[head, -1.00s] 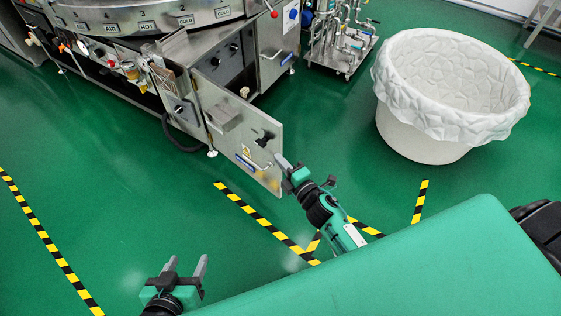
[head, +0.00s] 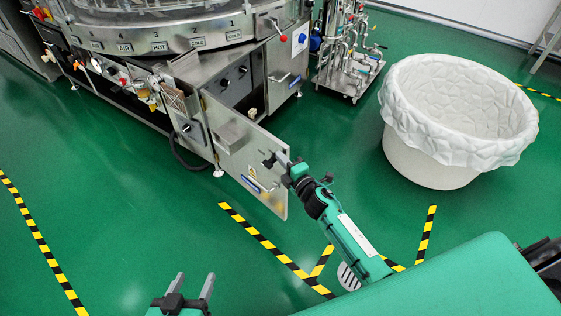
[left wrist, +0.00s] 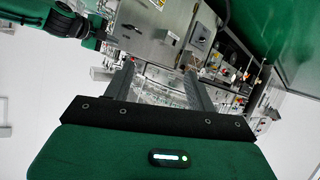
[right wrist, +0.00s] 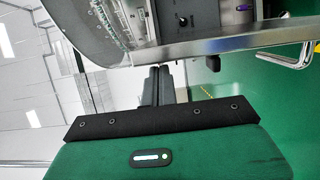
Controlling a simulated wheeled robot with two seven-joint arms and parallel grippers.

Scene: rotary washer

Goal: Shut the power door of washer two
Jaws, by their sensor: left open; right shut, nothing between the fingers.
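The power door (head: 240,158) is a steel panel standing open on the front of the washer cabinet, with a black latch and a handle on it. It swings out toward me, and the cabinet opening (head: 229,86) behind it shows dark knobs. My right gripper (head: 283,159) is shut and empty, its tips at the door's free edge near the black latch; I cannot tell if they touch. In the right wrist view the shut fingers (right wrist: 158,75) lie just below a steel edge. My left gripper (head: 193,283) is open and empty, low over the floor, away from the door.
The round washer drum (head: 150,30) stands above the cabinet with labelled stations. A pipe-covered trolley (head: 350,60) is behind to the right. A large white tub (head: 455,110) stands at the right. Striped floor tape (head: 265,240) runs on open green floor before the door.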

